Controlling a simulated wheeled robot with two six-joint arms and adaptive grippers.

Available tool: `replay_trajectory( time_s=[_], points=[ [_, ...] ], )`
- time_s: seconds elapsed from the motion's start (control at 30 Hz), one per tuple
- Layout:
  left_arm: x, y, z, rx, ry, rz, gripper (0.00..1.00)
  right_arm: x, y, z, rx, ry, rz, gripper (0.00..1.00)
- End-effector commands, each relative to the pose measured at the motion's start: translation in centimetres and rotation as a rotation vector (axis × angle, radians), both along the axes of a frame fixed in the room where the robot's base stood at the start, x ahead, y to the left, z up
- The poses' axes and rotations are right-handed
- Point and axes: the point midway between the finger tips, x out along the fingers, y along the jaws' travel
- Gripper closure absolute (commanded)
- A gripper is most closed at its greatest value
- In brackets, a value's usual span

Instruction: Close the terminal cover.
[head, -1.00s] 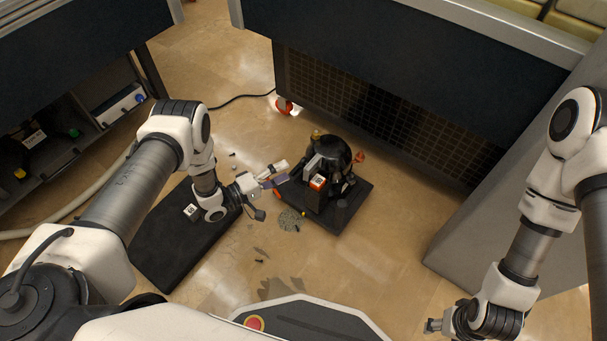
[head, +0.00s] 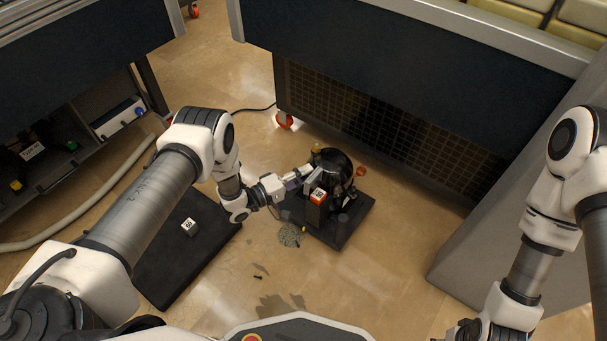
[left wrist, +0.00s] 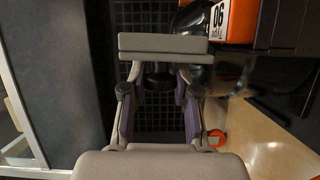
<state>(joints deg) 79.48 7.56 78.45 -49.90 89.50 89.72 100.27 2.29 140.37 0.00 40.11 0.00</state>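The vacuum pump (head: 334,163) is a black dome-shaped unit on a dark base plate (head: 352,217) on the floor. A grey upright plate (head: 314,178), which looks like the terminal cover, stands beside the orange-edged box with a white label (head: 318,195). My left gripper (head: 301,176) is at the left side of this plate. In the left wrist view its purple-padded fingers (left wrist: 159,110) are apart, with nothing visible clamped between them. A grey bar (left wrist: 163,46) lies across just beyond the fingertips; contact is unclear. The labelled box (left wrist: 233,20) is at upper right. My right gripper (head: 462,332) is mostly cut off at the bottom.
A black mat (head: 165,265) with a small labelled block (head: 189,227) lies left of the pump. A dark cabinet with a grille (head: 380,125) stands behind. A grey block (head: 490,245) is at right. Small debris (head: 290,235) lies on the floor in front of the pump.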

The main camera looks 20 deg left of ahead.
Motion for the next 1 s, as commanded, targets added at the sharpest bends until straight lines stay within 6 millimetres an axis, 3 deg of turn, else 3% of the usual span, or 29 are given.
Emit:
replay_trajectory(
  time_s=[0.47, 1.0],
  points=[
    [-0.1, -0.4, 0.5, 0.104, -0.037, 0.001, 1.00, 0.0, 0.0, 1.3, 0.000, 0.000, 0.000, 0.45],
    [-0.8, -2.3, 1.1, 0.542, -0.196, -0.001, 1.00, 0.0, 0.0, 5.5, 0.000, 0.000, 0.000, 0.45]
  ],
)
